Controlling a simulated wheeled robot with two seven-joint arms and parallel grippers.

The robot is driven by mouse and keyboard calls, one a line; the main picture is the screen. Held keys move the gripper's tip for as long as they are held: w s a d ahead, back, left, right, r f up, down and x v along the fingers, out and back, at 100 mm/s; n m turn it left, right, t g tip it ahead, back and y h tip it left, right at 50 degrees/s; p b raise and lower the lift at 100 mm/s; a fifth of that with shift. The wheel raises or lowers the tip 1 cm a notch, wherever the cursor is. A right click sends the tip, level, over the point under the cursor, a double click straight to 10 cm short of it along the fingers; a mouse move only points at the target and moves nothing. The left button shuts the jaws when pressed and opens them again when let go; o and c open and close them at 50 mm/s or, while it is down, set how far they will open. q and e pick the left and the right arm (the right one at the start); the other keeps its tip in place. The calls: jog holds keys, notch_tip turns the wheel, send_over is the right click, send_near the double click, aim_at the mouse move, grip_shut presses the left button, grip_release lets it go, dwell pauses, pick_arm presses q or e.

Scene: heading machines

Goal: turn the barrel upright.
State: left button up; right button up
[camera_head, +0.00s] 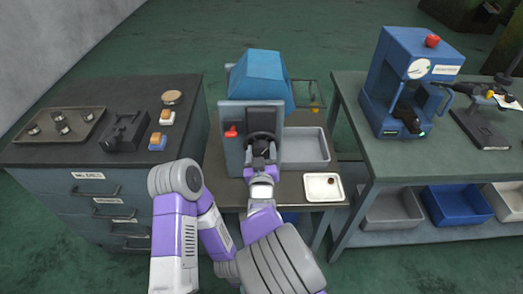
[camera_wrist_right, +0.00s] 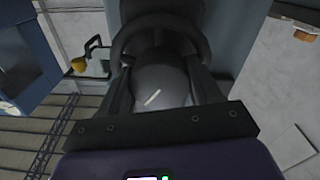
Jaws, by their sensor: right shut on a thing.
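The barrel (camera_wrist_right: 168,82) is a dark grey rounded part inside a thick black ring (camera_wrist_right: 160,35) in the right wrist view. A short white mark on it lies at a slant. My right gripper (camera_wrist_right: 162,92) is shut on the barrel, one dark finger on each side. In the head view my right gripper (camera_head: 262,152) reaches the black ring on the front of the grey machine (camera_head: 233,155) and hides most of the barrel. My left gripper is not in view.
The machine has a red knob (camera_head: 231,131) on its left and a blue hood (camera_head: 261,78) behind. A grey bin (camera_head: 305,148) and white tray (camera_head: 323,188) stand on its right. A left bench (camera_head: 70,150) and right bench (camera_head: 390,160) flank it.

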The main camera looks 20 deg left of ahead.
jog(key=n+p, duration=0.1)
jog(key=n, duration=0.5)
jog(key=shift+f, duration=0.15)
jog(key=shift+n, duration=0.4)
jog(key=o, duration=1)
jog(key=shift+o, duration=0.2)
jog(key=shift+s, duration=0.2)
jog(key=p+v, duration=0.1)
jog(key=v, duration=0.6)
jog(key=shift+d+p, duration=0.2)
jog(key=shift+p, duration=0.1)
